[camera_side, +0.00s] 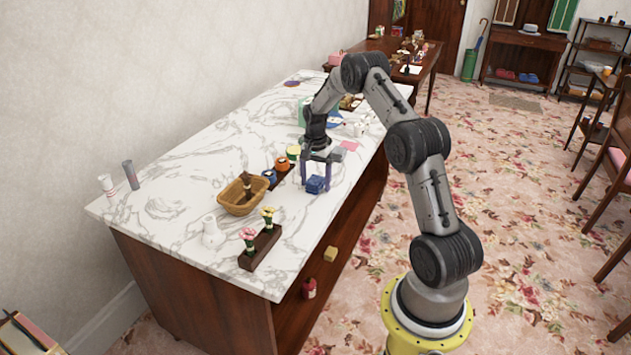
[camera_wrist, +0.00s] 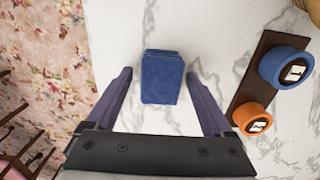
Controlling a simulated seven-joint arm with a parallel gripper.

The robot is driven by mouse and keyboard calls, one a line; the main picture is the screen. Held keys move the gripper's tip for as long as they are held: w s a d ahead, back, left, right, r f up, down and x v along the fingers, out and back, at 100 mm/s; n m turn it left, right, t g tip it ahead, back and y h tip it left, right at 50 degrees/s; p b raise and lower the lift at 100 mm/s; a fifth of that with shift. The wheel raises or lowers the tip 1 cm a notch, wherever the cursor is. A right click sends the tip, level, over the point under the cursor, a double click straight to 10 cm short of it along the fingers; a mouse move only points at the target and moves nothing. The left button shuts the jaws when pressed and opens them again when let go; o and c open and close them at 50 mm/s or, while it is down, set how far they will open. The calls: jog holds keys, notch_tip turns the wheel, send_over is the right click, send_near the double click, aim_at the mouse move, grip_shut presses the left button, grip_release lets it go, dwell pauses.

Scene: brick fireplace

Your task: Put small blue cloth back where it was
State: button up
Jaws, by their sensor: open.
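The small blue cloth (camera_side: 316,184) is a folded blue block on the white marble counter, near its front edge in the side view. In the wrist view the cloth (camera_wrist: 162,77) lies between and slightly beyond the fingertips. My gripper (camera_side: 319,178) is above the cloth, fingers pointing down. In the wrist view my gripper (camera_wrist: 159,75) is open, with one purple finger on each side of the cloth and a gap to both.
A dark wooden rack (camera_wrist: 268,80) with a blue and an orange round item stands to the right in the wrist view. A wicker basket (camera_side: 243,195) and a flower holder (camera_side: 260,247) stand nearer the camera. A pink square (camera_side: 349,146) lies beyond the gripper.

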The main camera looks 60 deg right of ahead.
aim_at(316, 179)
notch_tip(316, 179, up, 12)
jog(key=s+a+r+n+t+h, duration=0.15)
jog(key=a+r+n, duration=0.25)
jog(key=a+r, duration=0.45)
jog(key=s+a+r+n+t+y, duration=0.1)
jog(key=s+a+r+n, duration=0.4)
jog(key=a, duration=0.7)
jog(key=s+a+n+t, duration=0.3)
jog(key=s+a+n, duration=0.6)
jog(key=s+a, duration=0.5)
jog(key=shift+s, duration=1.15)
